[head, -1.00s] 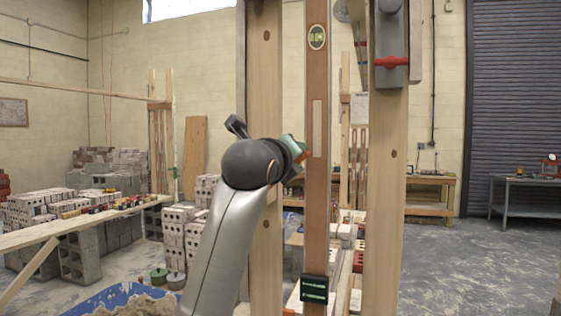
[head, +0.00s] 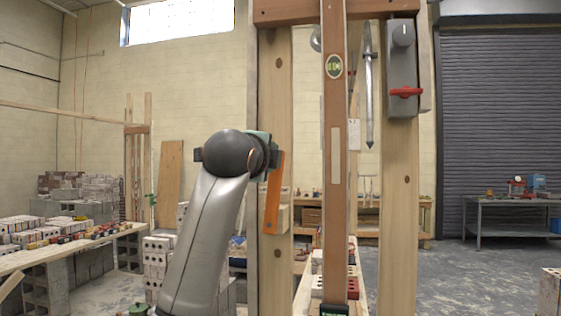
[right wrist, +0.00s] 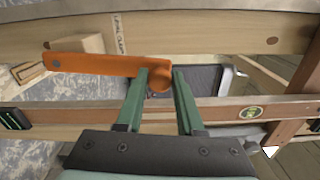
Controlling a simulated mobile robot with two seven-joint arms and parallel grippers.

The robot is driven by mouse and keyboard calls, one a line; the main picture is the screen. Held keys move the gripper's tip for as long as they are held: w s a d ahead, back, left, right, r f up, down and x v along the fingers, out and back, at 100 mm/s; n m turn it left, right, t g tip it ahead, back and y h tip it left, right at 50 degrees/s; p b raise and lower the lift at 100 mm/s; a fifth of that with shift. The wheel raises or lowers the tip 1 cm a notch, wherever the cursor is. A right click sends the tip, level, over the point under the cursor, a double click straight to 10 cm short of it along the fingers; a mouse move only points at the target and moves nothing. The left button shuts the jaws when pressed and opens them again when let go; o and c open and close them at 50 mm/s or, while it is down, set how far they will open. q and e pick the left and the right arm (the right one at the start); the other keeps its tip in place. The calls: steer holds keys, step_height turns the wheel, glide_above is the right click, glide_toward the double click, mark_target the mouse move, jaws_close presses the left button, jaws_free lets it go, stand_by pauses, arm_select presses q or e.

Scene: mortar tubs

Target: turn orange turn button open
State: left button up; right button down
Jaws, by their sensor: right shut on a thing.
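The orange turn button (head: 272,198) shows in the head view against the left wooden post (head: 274,80). It hangs downward, slightly tilted, below my right gripper (head: 268,150). In the right wrist view the long orange bar (right wrist: 95,65) reaches to the left, and its rounded end sits at the green fingertips of my right gripper (right wrist: 160,82). The fingers are shut on that end. In the head view my own wrist hides the upper end of the button. My left gripper is not in view.
A brown spirit level (head: 334,120) stands upright right of the button. A grey box with a red handle (head: 405,91) is on the right post (head: 400,200). A pointed metal tool (head: 369,90) hangs between.

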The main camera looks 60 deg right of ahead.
steer(key=shift+w+a+n, duration=0.35)
steer(key=shift+w+n, duration=0.35)
steer(key=shift+w, duration=0.15)
steer(key=c, duration=0.6)
jaws_free()
steer(key=shift+w, duration=0.1)
steer(key=shift+o, duration=0.2)
steer(key=b+v, duration=0.3)
steer(key=v, duration=0.9)
steer(key=shift+a, duration=0.3)
